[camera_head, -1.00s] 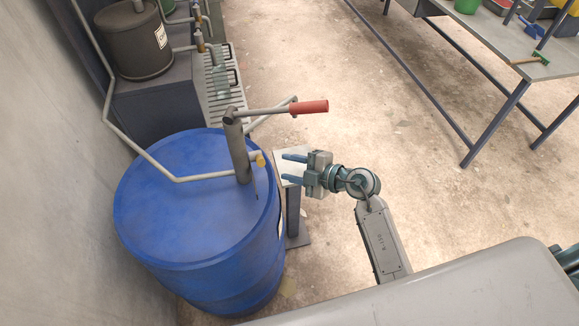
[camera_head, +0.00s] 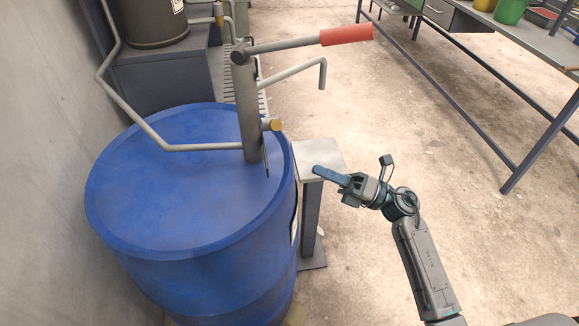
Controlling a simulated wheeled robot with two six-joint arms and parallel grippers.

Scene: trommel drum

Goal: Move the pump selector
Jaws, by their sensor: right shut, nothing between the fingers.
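A hand pump (camera_head: 247,105) stands upright on the blue drum (camera_head: 180,190), with a red-gripped lever (camera_head: 345,34) at its top. A small yellow knob (camera_head: 275,125) sticks out to the right low on the pump post; it may be the pump selector, but its markings are too small to read. My right gripper (camera_head: 316,171) is shut and empty. It points left over the small stand beside the drum, right of and lower in the picture than the knob, apart from it. My left gripper is out of view.
The small stand (camera_head: 328,153) has a pale square top right of the drum. A bent grey pipe (camera_head: 150,128) runs from the pump toward the wall. A dark canister (camera_head: 150,20) stands behind. A workbench (camera_head: 535,38) is at upper right; open floor lies between.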

